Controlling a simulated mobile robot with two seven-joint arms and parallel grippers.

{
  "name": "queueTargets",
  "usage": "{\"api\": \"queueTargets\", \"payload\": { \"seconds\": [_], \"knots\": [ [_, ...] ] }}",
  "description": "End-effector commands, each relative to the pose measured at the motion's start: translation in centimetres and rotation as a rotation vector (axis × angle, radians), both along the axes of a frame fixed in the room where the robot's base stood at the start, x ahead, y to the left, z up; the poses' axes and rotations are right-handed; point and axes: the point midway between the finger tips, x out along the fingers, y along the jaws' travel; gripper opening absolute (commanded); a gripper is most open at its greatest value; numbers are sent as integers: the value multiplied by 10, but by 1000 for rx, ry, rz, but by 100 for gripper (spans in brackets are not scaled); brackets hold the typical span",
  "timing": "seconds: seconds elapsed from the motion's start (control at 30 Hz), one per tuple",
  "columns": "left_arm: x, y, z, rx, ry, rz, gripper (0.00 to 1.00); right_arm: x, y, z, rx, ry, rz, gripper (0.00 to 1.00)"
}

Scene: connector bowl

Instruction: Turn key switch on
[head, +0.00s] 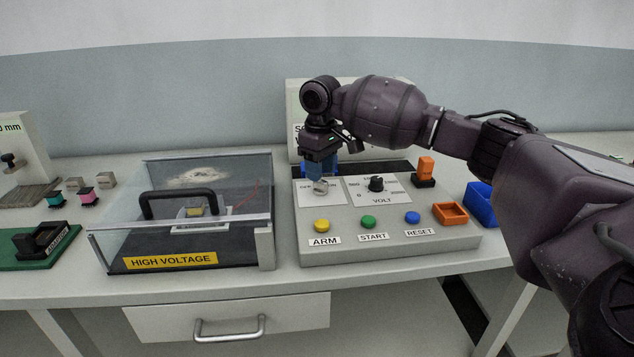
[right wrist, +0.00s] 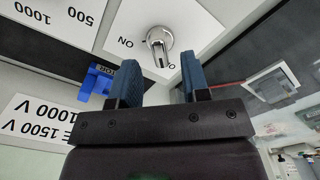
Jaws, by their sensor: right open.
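The key switch (head: 321,186) is a small silver knob on the left of the grey control panel's (head: 470,243) top. In the right wrist view the key switch (right wrist: 160,45) shows its key, with one end near the O mark. The ON mark is beside it on the left. My right gripper (head: 322,174) points down just above the switch. In the right wrist view its two blue fingers (right wrist: 161,78) are apart, with the switch in line with the gap between them. Nothing is held. My left gripper is not in view.
A black VOLT dial (head: 376,184) is right of the switch. Yellow ARM (head: 322,226), green START (head: 368,222) and blue RESET (head: 412,217) buttons line the front. A clear HIGH VOLTAGE box (head: 262,250) with a black handle stands close left. A sign stands behind the panel.

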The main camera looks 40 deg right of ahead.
Motion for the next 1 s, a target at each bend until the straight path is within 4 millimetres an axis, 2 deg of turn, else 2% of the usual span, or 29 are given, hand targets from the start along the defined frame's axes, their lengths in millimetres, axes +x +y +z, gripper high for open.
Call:
{"api": "queueTargets", "payload": {
  "seconds": [0.03, 0.2, 0.63, 0.9, 1.0],
  "knots": [
    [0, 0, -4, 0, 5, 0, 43, 0, 0, -12, -1, 5, 0, 43],
    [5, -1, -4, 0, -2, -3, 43, 0, 0, -27, 0, 2, 1, 43],
    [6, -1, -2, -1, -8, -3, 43, 0, 0, -31, -1, -2, 1, 43],
    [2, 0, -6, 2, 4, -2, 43, 0, 0, -31, 0, -2, 1, 1],
    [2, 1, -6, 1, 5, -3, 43, 0, 0, -31, 0, -2, 1, 0]
  ]
}}
